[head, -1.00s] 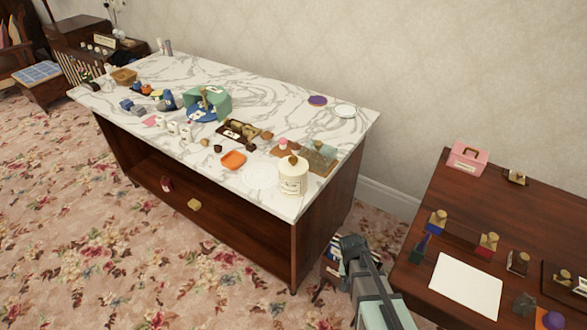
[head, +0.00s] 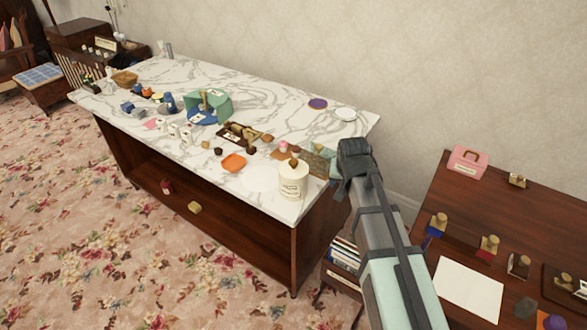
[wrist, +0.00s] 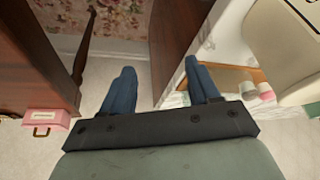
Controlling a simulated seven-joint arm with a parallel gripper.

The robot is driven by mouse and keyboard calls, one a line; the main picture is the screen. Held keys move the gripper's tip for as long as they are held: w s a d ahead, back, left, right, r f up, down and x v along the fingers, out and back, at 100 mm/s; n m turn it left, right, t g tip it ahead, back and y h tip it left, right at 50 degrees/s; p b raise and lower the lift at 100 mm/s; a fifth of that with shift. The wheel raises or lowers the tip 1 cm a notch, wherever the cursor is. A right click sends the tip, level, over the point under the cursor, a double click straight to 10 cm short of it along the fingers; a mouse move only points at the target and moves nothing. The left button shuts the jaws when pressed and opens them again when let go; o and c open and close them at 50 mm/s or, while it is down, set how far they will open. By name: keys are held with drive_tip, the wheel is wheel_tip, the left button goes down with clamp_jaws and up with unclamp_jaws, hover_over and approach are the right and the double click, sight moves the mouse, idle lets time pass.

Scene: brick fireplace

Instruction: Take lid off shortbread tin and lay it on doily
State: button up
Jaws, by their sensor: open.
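The shortbread tin (head: 292,186) is a round cream canister with dark lettering, upright near the right front corner of the marble top. Its cream lid (head: 294,167) with a brown knob is on it. The white doily (head: 258,179) lies flat just left of the tin. My gripper (head: 345,190) is to the right of the tin, off the end of the counter, apart from it. In the wrist view my gripper (wrist: 161,80) has its two fingers spread with nothing between them. A cream rounded form, apparently the tin (wrist: 285,50), shows at upper right there.
The marble counter (head: 260,115) holds an orange dish (head: 234,163) left of the doily and a board (head: 320,160) behind the tin. A dark wooden table (head: 415,225) with a pink box (head: 468,163) stands at right. Books (head: 344,252) sit below my arm.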

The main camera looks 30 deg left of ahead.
drive_tip(key=s+a+r+n+y, duration=0.1)
drive_tip(key=a+r, duration=0.3)
drive_tip(key=r, duration=0.6)
drive_tip(key=n+g, duration=0.1)
drive_tip(key=n, duration=0.3)
approach(294, 161)
drive_tip(key=x, duration=0.3)
drive_tip(key=shift+w+a+f, duration=0.1)
drive_tip(key=shift+w+a, duration=0.05)
drive_tip(key=shift+a, duration=0.2)
drive_tip(key=shift+d+x, duration=0.15)
drive_tip(key=shift+x, duration=1.15)
drive_tip(key=shift+d+x, duration=0.15)
drive_tip(key=shift+x, duration=1.15)
drive_tip(key=shift+f, duration=0.15)
drive_tip(key=c, duration=1.1)
